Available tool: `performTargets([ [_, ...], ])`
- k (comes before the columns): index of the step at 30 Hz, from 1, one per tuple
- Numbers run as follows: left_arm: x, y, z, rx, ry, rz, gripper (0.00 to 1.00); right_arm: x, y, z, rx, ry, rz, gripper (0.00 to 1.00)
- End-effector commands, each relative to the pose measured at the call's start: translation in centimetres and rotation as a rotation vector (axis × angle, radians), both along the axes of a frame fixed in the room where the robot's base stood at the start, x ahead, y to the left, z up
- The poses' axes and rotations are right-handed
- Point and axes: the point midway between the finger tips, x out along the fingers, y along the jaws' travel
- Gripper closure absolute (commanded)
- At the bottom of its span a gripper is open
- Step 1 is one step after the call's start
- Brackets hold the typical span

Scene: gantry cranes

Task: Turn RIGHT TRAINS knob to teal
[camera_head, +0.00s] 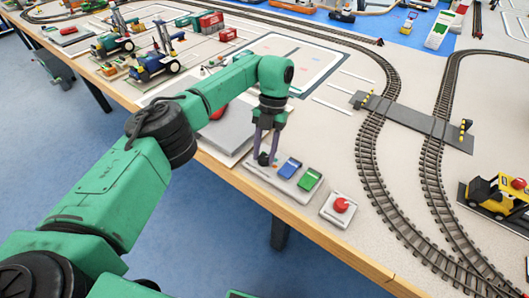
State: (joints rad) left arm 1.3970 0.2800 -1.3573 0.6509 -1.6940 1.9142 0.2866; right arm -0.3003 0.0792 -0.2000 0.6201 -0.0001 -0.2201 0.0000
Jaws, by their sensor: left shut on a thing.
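A small grey control panel (284,184) lies near the table's front edge, with a blue button (290,168) and a green button (309,180). My left gripper (264,156) points down at the panel's left end, left of the blue button. It is shut on a small dark knob there, mostly hidden by the fingers. The knob's colour setting and any label are too small to read. My right gripper is not in view.
A red button (341,205) on a grey plate (333,215) stands right of the panel. Train tracks (366,160) run farther right, over a grey crossing (415,122). A yellow vehicle (495,194) stands at the right. Blue-and-green toy vehicles (152,66) stand at the back left.

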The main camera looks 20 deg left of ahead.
Motion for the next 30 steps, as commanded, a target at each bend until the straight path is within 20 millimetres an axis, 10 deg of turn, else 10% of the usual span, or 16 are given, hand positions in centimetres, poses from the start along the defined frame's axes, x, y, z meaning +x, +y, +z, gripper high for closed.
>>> performTargets([
  [16,-0.05,-0.03,-0.1,0.001,0.002,-0.031,1.0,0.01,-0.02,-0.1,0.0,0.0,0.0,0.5],
  [17,-0.05,-0.02,-0.1,0.001,0.002,-0.031,0.51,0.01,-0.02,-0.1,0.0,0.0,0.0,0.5],
  [19,-0.05,-0.02,-0.1,0.001,0.002,-0.03,0.29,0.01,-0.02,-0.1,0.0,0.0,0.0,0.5],
  [30,-0.04,-0.02,0.51,0.0,0.0,-0.029,0.29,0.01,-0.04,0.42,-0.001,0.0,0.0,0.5],
])
